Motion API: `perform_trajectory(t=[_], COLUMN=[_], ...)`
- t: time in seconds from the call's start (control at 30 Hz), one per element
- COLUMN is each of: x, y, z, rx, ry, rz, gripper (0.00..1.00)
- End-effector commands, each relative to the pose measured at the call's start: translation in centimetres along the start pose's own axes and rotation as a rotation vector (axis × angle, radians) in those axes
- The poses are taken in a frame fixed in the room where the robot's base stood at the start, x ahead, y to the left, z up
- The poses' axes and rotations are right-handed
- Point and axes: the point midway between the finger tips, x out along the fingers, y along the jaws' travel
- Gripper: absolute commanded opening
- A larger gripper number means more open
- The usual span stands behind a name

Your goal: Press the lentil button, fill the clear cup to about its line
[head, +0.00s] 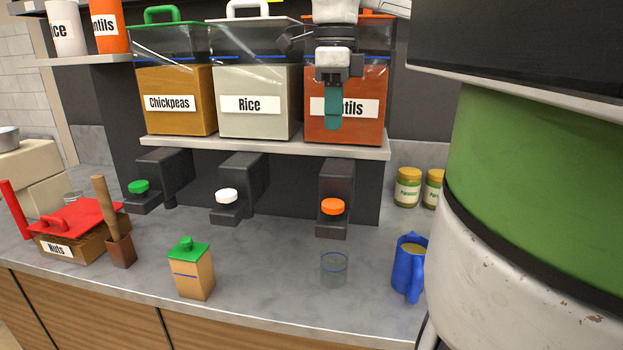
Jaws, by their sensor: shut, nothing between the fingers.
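The lentil container (367,115) is the orange-red box at the right of the shelf, its label partly hidden by my gripper. Below it a black dispenser (338,185) carries the orange button (333,206). The clear cup (334,269) stands upright on the counter below that dispenser, with a blue line near its rim. No lentils are visible in it. My gripper (333,122) is shut and empty, pointing down with teal fingertips, in front of the lentil container and above the orange button in the picture. It is apart from the button.
Chickpeas (177,100) and rice (258,102) containers stand left, with green (138,187) and white (227,196) buttons below. A blue mug (408,266) stands right of the cup. A green-lidded box (190,270) stands left. The shelf edge (270,146) juts out above the dispensers.

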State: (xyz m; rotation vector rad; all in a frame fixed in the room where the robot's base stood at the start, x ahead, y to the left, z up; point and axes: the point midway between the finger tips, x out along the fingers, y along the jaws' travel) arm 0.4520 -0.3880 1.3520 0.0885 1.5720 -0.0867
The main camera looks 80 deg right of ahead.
Motion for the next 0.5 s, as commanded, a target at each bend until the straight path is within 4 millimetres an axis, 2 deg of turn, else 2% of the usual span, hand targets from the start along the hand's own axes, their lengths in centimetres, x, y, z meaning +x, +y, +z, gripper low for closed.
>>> perform_trajectory(t=[0.37,0.5], x=[0.02,0.66], y=[0.01,-0.01], z=[0.01,0.00], rx=[0.000,-0.001], ry=[-0.001,-0.001], rz=[0.000,0.001], gripper=[0.00,0.00])
